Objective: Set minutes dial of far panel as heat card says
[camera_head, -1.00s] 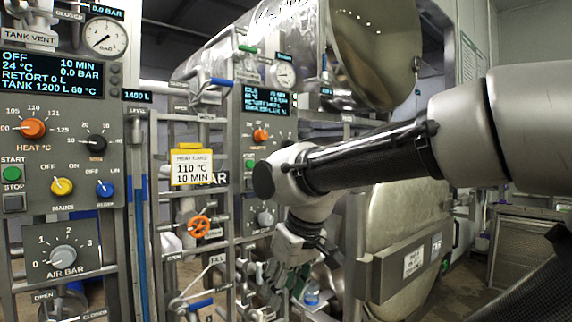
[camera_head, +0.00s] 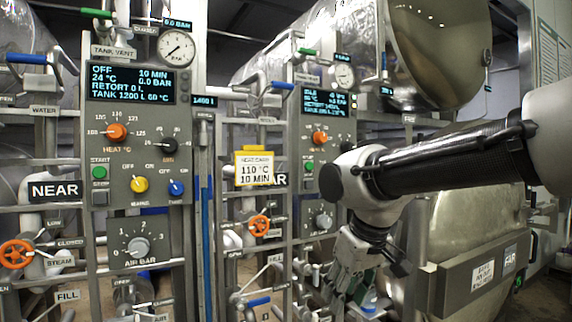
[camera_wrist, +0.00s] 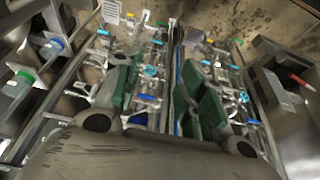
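The far panel (camera_head: 309,187) stands right of centre in the head view, with a lit display (camera_head: 328,102) too small to read surely. Its orange heat dial (camera_head: 320,137) shows. Its dark minutes dial (camera_head: 346,146) sits to the right, just above my arm; its setting is too small to read. The yellow-framed heat card (camera_head: 254,169) hangs left of the far panel and reads 110 °C, 10 MIN. My gripper (camera_head: 347,283) hangs low, pointing down, below and apart from the dials. In the wrist view its green-padded fingers (camera_wrist: 163,95) are spread, with nothing between them.
The near panel (camera_head: 135,215) stands at left with similar dials; its display reads OFF, 10 MIN. Pipes, an orange valve wheel (camera_head: 259,226) and blue-handled levers stand between the panels. A large steel retort door (camera_head: 440,50) and a lower vessel (camera_head: 465,215) are at right.

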